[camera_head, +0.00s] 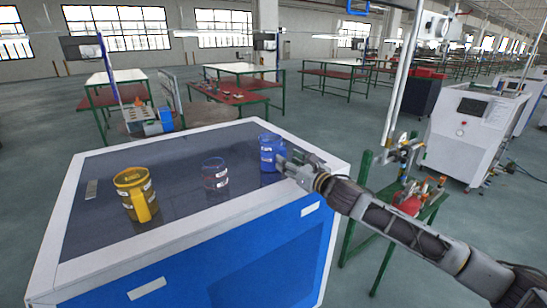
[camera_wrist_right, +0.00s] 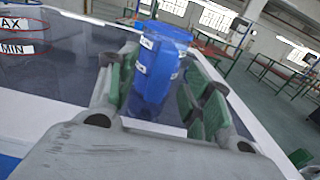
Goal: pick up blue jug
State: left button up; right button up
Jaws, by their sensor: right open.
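The blue jug (camera_head: 269,151) stands upright near the right end of the dark cabinet top in the head view. It also shows in the right wrist view (camera_wrist_right: 158,65), between the two green-padded fingers. My right gripper (camera_head: 284,160) is at the jug's right side, and its open fingers (camera_wrist_right: 160,95) lie on either side of the jug. I cannot tell whether either pad touches it. My left gripper is not in view.
A clear jug (camera_head: 215,174) and a yellow jug (camera_head: 136,194) stand to the left on the same white-and-blue cabinet (camera_head: 200,262). A green-framed stand (camera_head: 372,228) with red items is right of the cabinet. The cabinet top between the jugs is clear.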

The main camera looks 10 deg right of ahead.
aim_at(284, 156)
jog(key=shift+p+x, duration=0.6)
jog(key=shift+x, duration=1)
jog(key=shift+d+x, duration=0.2)
jog(key=shift+x, duration=0.85)
jog(key=shift+f, duration=0.1)
grip_shut()
